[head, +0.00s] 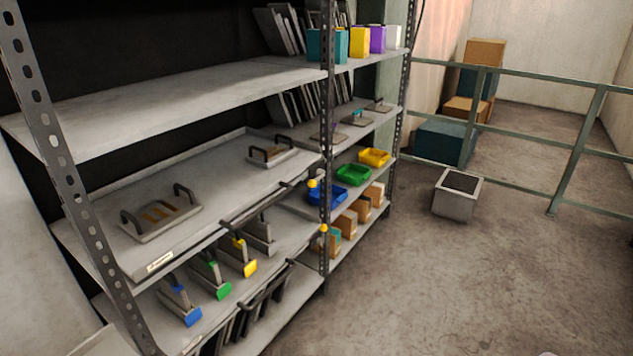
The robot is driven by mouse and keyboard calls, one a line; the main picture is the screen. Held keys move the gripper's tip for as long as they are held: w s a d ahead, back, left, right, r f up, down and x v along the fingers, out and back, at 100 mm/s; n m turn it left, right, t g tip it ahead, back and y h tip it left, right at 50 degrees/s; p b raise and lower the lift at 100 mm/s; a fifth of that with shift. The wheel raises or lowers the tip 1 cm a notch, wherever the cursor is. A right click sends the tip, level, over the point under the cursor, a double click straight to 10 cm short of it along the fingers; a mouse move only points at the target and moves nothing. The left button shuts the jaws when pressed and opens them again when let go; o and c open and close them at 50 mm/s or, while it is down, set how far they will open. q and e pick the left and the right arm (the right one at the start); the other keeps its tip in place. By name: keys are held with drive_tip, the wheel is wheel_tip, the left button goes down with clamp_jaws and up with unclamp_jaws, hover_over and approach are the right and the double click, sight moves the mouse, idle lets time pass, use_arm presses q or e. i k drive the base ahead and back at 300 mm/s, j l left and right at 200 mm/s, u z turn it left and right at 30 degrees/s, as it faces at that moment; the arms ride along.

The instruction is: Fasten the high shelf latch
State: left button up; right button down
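Two small yellow knobs sit by the middle post of the metal shelf rack. The upper yellow knob (312,183) is at the front right corner of the pull-out style shelf (215,222), and the lower yellow knob (324,228) is on the post below it. The upper one looks like the high shelf latch, but it is too small to tell whether it is fastened. The shelf has a dark bar (255,205) along its front edge and carries a plate with two dark handles (160,212) and a smaller handled plate (272,152).
Tools with blue, green and yellow ends (223,290) stand on the shelf below. Coloured bins (353,174) fill the right bay. A grey open box (457,194) stands on the floor before a green railing (520,130). The floor (450,290) in front is clear.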

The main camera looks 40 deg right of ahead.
sight(317, 179)
drive_tip(key=i+l, duration=0.15)
drive_tip(key=l, duration=0.2)
drive_tip(key=i+l, duration=0.1)
drive_tip(key=l, duration=0.25)
drive_tip(key=i+l, duration=0.15)
drive_tip(key=l, duration=0.2)
drive_tip(key=i+l, duration=0.15)
drive_tip(key=l, duration=0.2)
drive_tip(key=i+l, duration=0.1)
drive_tip(key=l, duration=0.25)
drive_tip(key=i+l, duration=0.15)
drive_tip(key=l, duration=0.25)
